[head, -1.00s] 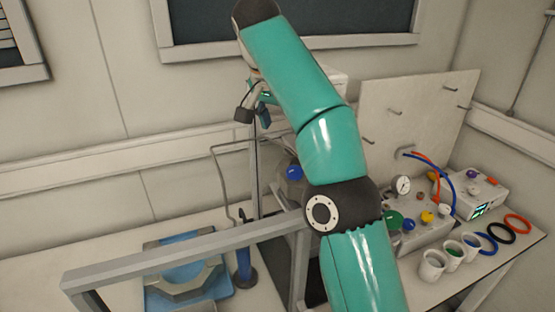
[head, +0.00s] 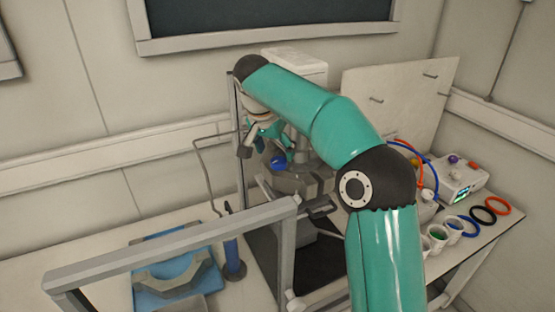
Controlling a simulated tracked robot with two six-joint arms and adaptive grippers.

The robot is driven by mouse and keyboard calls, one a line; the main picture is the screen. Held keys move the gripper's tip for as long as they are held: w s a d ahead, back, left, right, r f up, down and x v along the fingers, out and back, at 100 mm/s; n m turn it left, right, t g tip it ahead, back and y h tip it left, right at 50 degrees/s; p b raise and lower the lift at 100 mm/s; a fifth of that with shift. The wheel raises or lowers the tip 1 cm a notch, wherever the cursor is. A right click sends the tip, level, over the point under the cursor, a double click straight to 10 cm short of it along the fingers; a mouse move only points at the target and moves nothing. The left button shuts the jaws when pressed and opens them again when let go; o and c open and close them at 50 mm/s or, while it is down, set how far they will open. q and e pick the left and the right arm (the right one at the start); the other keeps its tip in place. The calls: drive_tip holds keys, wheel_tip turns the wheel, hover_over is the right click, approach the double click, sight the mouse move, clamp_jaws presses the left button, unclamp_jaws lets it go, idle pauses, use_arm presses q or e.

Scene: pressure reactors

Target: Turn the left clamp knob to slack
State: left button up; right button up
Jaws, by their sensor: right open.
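A blue knob (head: 278,162) sits on the left side of the grey reactor clamp ring (head: 308,184), beneath a white reactor head (head: 296,66). My right arm comes in from the lower right and arches over the reactor. My right gripper (head: 259,143) points down just to the upper left of the blue knob. It is open, with nothing seen between its fingers. Whether a finger touches the knob cannot be told. My right arm hides part of the reactor and anything on its right side. My left gripper is not in view.
A grey frame rail (head: 170,245) crosses the front left, near a blue tray (head: 172,262) and a blue cylinder stand (head: 232,258). A thin post stands left of my gripper. Cups, coloured rings (head: 498,205) and a control box (head: 460,182) lie at right.

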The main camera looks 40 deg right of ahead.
sight(278, 161)
drive_tip(key=shift+x, duration=2.1)
drive_tip(key=c, duration=1.1)
